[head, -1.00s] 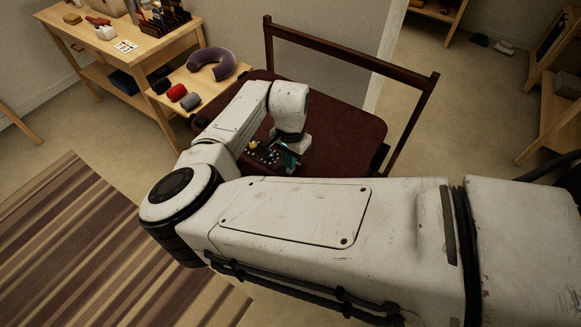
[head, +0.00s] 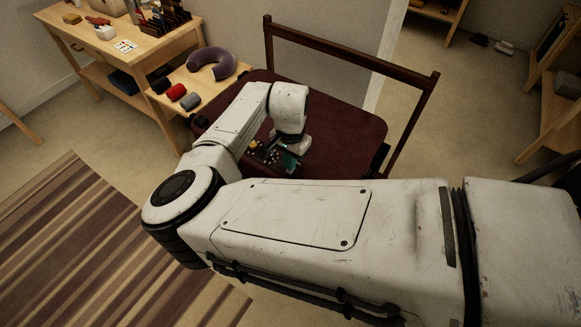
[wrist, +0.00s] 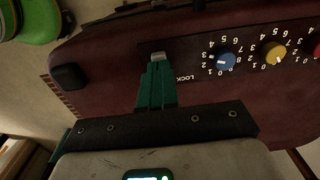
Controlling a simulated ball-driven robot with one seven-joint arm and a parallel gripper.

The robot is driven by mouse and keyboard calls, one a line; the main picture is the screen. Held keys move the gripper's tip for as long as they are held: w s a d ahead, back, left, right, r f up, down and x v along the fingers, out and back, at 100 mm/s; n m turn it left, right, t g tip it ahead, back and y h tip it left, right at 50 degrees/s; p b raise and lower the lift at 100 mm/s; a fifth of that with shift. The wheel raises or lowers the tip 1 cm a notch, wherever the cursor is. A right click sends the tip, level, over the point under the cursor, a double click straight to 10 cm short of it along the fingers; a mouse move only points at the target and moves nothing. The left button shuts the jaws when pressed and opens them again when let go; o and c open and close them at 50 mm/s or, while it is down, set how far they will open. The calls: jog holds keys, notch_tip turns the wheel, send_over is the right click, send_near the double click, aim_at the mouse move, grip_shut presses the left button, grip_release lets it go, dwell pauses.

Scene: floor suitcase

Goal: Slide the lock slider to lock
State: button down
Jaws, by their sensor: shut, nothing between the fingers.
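The dark red suitcase (head: 345,125) lies flat, and its side fills much of the wrist view (wrist: 215,105). A black lock panel (wrist: 190,47) on it carries a blue dial (wrist: 222,61), a yellow dial (wrist: 274,54) and part of a red one (wrist: 317,50), with upside-down numbers. The small grey lock slider (wrist: 157,55) is at the panel's left end, left of the upside-down word LOCK (wrist: 186,77). My gripper (wrist: 156,66) is shut, its green fingertips right at the slider; whether they touch it is unclear. In the head view my gripper (head: 290,161) is partly hidden by my arm.
A dark wooden rack frame (head: 350,55) rises behind the suitcase. A wooden shelf (head: 175,60) with a grey neck pillow (head: 211,64) and rolled items (head: 177,92) stands to the left. A striped rug (head: 75,230) covers the floor at lower left.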

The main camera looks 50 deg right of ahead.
aim_at(281, 166)
jog(key=shift+w+f, duration=0.1)
jog(key=shift+f, duration=0.25)
dwell(0.3)
jog(key=shift+w+b, duration=0.3)
jog(key=shift+w, duration=0.05)
jog(key=shift+w+a+b, duration=0.1)
jog(key=shift+w+b, duration=0.3)
jog(key=shift+w, duration=0.8)
jog(key=shift+r, duration=0.1)
notch_tip(281, 166, up, 6)
jog(key=p, duration=0.5)
jog(key=shift+p, duration=0.4)
